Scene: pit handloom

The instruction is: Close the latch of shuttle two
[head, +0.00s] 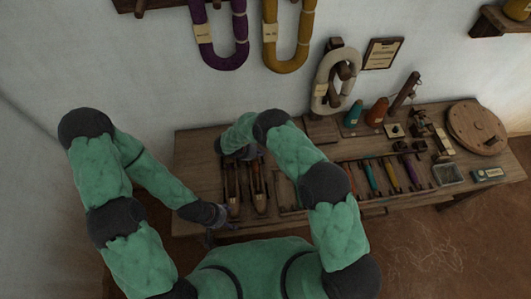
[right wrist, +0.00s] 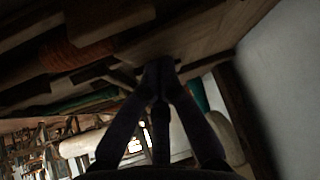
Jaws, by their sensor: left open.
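Two long brown wooden shuttles lie side by side on the bench, a left one (head: 233,190) and a right one (head: 259,188). I cannot tell which is shuttle two, and their latches are too small to make out. My left gripper (head: 222,217) is open beside the near end of the left shuttle; contact is unclear. My right gripper (head: 252,157) is over the far ends of the shuttles, partly hidden by my arm. In the right wrist view its fingertips (right wrist: 159,66) meet close to a wooden surface, with nothing visible between them.
The wooden bench (head: 195,160) stands against the wall. To the right are coloured sticks in a tray (head: 388,176), cones of thread (head: 376,112), a round wooden disc (head: 476,127) and a glass dish (head: 447,174). Yarn hanks (head: 288,40) hang above.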

